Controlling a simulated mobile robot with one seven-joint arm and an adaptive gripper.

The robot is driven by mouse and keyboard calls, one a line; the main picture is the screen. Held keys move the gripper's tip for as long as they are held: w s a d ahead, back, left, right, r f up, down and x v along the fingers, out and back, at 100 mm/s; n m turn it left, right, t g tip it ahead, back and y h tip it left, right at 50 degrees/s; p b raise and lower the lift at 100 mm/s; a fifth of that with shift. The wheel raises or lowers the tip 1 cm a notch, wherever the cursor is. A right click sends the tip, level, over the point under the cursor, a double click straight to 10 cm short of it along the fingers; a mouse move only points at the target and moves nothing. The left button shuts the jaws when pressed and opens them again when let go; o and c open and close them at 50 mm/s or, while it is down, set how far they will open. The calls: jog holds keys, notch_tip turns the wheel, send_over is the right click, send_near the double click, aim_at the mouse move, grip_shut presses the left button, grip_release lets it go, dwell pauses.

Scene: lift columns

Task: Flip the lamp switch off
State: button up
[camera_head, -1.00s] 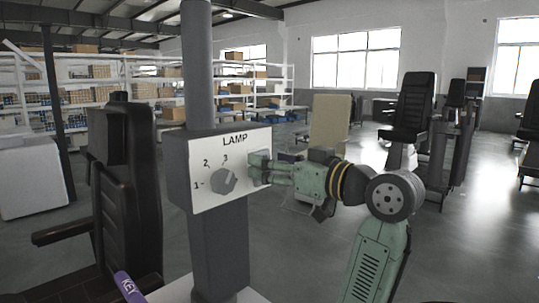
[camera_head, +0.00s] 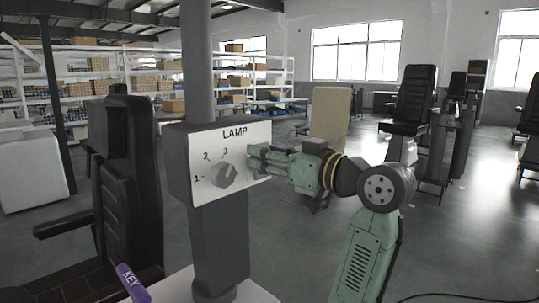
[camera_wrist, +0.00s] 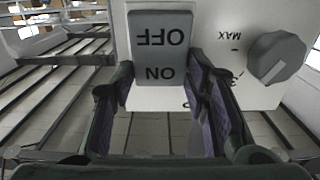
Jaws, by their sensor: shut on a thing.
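The lamp switch (camera_wrist: 161,62) is a grey rocker with OFF and ON on its face, both upside down in the wrist view. It is on the white LAMP panel (camera_head: 240,143), to the right of the dial in the head view, where my gripper mostly hides it. My gripper (camera_head: 256,160) is at the panel's right side. How far the rocker is tilted is hard to tell.
A grey dial (camera_head: 223,175) with numbers sits beside the switch; it also shows in the wrist view (camera_wrist: 277,57). A grey column (camera_head: 219,245) carries the panel box. A black chair (camera_head: 130,190) stands close left. A purple KEY item (camera_head: 131,283) is in front. Open floor lies right.

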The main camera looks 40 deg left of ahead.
jog(key=shift+c, duration=1.1)
jog(key=f+y+b, duration=0.1)
jog(key=b, duration=0.3)
jog(key=shift+d+f+t+y, duration=0.15)
jog(key=shift+f+t+y, duration=0.05)
jog(key=shift+t+y, duration=0.1)
jog(key=y+b, duration=0.1)
jog(key=b, duration=0.1)
jog(key=y+b, duration=0.1)
jog(key=b, duration=0.1)
jog(key=shift+d+r+y+b, duration=0.1)
jog(key=shift+r+y+b, duration=0.1)
jog(key=shift+y+b, duration=0.15)
jog(key=o, duration=1.1)
jog(key=shift+o, duration=0.2)
